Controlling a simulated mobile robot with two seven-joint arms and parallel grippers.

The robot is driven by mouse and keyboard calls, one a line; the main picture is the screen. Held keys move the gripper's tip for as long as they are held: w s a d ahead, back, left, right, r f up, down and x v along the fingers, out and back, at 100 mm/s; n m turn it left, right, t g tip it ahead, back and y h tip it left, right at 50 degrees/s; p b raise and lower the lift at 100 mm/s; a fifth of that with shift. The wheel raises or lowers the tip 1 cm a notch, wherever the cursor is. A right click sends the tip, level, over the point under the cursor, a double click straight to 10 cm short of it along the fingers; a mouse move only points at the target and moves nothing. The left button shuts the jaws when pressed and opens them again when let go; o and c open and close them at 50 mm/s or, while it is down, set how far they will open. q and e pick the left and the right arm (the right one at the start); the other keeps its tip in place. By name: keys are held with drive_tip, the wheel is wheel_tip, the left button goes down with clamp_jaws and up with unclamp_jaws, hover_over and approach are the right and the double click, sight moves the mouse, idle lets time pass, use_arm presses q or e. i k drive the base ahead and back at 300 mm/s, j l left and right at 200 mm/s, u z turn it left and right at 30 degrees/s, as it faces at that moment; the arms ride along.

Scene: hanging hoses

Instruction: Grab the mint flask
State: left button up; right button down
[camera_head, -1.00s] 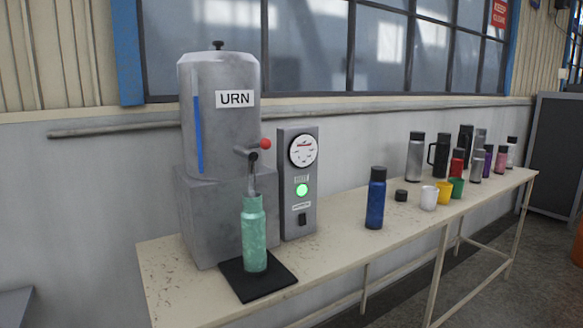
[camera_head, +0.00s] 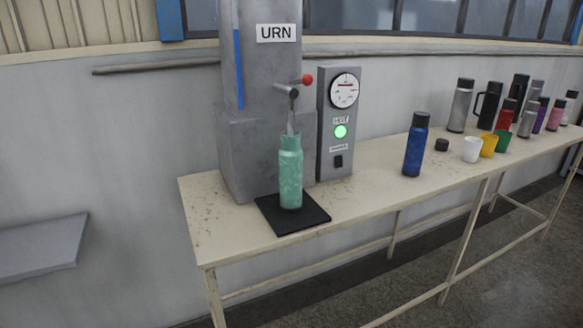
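The mint flask (camera_head: 290,177) stands upright on a black mat (camera_head: 304,221) at the front of the urn. It has no cap on, and its open neck is right under the urn's spout (camera_head: 292,105), where a pale stream or thin tube runs down to the mouth. Neither of my grippers is in view.
The grey urn (camera_head: 259,90) and a gauge box (camera_head: 339,110) with a green light stand behind the flask. A blue flask (camera_head: 416,145), a black cap (camera_head: 441,145), cups and several bottles stand farther right on the table (camera_head: 225,233). A grey shelf (camera_head: 40,247) is at left.

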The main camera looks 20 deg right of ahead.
sight(290, 152)
drive_tip(key=i+l, duration=0.35)
drive_tip(key=i+l+u, duration=0.1)
drive_tip(key=i+l, duration=0.25)
drive_tip(key=l, duration=0.15)
drive_tip(key=i+l, duration=0.1)
drive_tip(key=l, duration=0.25)
drive_tip(key=i+l+u, duration=0.1)
drive_tip(key=l, duration=0.25)
drive_tip(key=i+l, duration=0.1)
drive_tip(key=l, duration=0.3)
